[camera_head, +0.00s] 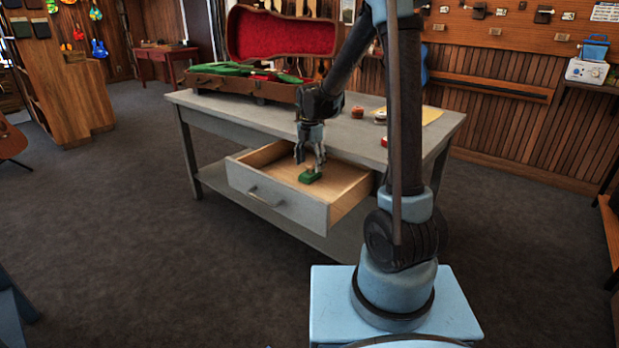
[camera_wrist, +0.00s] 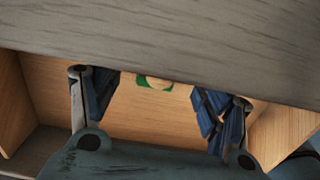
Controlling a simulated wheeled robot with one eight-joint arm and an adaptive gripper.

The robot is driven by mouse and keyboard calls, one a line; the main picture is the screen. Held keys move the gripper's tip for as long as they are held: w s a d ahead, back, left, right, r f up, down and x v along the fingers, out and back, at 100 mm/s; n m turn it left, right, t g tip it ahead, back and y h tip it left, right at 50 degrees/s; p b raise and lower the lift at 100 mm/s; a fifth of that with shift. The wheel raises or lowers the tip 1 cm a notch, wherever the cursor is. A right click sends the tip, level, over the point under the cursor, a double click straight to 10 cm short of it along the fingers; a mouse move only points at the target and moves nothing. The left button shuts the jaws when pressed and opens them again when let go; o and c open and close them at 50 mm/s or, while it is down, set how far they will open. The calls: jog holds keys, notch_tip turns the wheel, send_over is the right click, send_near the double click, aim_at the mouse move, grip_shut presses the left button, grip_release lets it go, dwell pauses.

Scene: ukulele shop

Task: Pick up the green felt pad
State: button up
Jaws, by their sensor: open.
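The green felt pad (camera_head: 311,176) lies on the floor of the open drawer (camera_head: 272,208), with a small light wooden piece on top of it. In the wrist view the pad (camera_wrist: 143,83) shows between and beyond my fingers, partly cut off by the grey table edge. My gripper (camera_head: 310,161) points down into the drawer, just above the pad. In the wrist view my gripper (camera_wrist: 160,95) has its two blue-padded fingers spread wide, with nothing between them. I cannot tell from the head view whether a fingertip touches the pad.
The grey table (camera_head: 222,110) overhangs the drawer's back part, close to my gripper. An open case (camera_head: 284,37) with red lining stands on it at the back. A round reddish-brown object (camera_head: 357,112) and a yellow sheet (camera_head: 432,114) lie at the right. The drawer's walls surround the pad.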

aim_at(310, 164)
jog(key=shift+f, duration=2)
jog(key=c, duration=1.2)
